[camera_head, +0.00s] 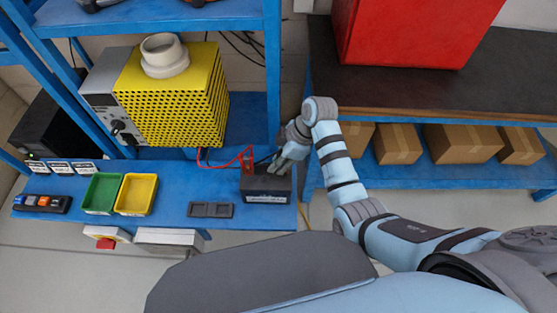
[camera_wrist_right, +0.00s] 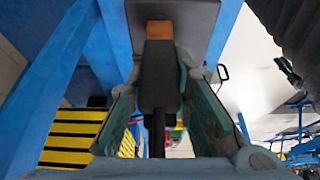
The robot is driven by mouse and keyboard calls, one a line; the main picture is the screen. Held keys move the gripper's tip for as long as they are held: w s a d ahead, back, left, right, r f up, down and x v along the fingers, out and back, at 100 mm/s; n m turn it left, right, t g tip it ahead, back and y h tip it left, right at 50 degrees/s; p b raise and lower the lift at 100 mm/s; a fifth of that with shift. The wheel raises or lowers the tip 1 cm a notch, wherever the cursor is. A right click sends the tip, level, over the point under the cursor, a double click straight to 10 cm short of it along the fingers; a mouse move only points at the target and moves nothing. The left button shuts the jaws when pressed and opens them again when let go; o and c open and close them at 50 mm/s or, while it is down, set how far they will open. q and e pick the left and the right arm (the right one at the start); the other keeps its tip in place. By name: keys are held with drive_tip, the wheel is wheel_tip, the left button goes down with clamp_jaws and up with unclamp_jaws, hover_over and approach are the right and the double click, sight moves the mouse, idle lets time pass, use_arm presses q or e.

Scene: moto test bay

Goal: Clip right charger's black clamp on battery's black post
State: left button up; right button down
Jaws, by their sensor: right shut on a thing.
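The battery (camera_head: 266,188) is a dark box with a white label on the blue bench's right end. A red clamp (camera_head: 247,162) stands at its left post. My right gripper (camera_head: 282,163) is at the battery's right side, over its back edge. In the wrist view, its green-padded fingers (camera_wrist_right: 160,105) are shut on the black clamp (camera_wrist_right: 159,75), whose copper-coloured tip (camera_wrist_right: 160,30) points at a dark surface. I cannot tell whether the clamp touches the black post, which is hidden by the gripper. The yellow perforated charger (camera_head: 175,95) stands behind left. My left gripper is not in view.
A green tray (camera_head: 102,193) and a yellow tray (camera_head: 136,194) sit on the bench (camera_head: 180,210) to the left. Cardboard boxes (camera_head: 397,143) and a red box (camera_head: 412,30) are on the right rack.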

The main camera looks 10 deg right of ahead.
drive_tip(key=shift+f, duration=0.45)
drive_tip(key=c, duration=1.4)
unclamp_jaws()
drive_tip(key=shift+o, duration=0.2)
drive_tip(key=v, duration=0.7)
drive_tip(key=shift+d+r, duration=0.2)
drive_tip(key=shift+r, duration=0.05)
